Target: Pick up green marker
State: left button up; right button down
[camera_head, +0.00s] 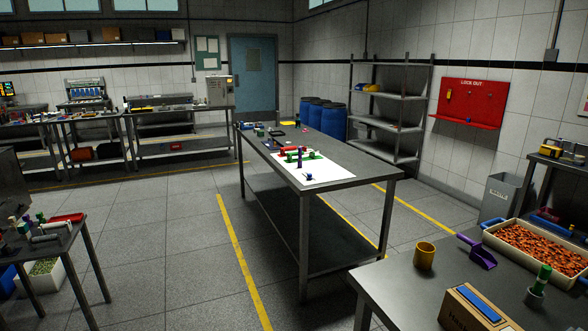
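Neither of my grippers shows in the head view. Several small coloured items stand or lie on a white sheet (325,173) on the middle table. Among them are green pieces, one at the sheet's middle (290,157) and one a little to the right (314,155). A green upright item (542,279) stands in a grey base on the right front table. Another small green item (41,217) is on the left front table. They are too small to tell which one is the green marker.
The middle metal table (345,184) has open floor around it with yellow lines. The right front table (405,293) holds a yellow mug (425,255), a purple scoop (478,254), a cardboard box (478,312) and a tray of orange pieces (487,239). Shelves (388,112) and blue barrels (334,123) stand behind.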

aim_at(545, 271)
jog(key=z, duration=1.55)
jog(key=j+z, duration=0.15)
jog(key=z, duration=0.35)
jog(key=j+z, duration=0.15)
jog(key=z, duration=0.35)
jog(key=k+j+z, duration=0.1)
jog(key=j+z, duration=0.2)
jog(key=k+j+z, duration=0.25)
jog(key=j, duration=0.2)
jog(key=k+j+z, duration=0.1)
jog(key=j, duration=0.3)
jog(key=k+j+z, duration=0.1)
jog(key=k+j, duration=0.15)
jog(key=j, duration=0.15)
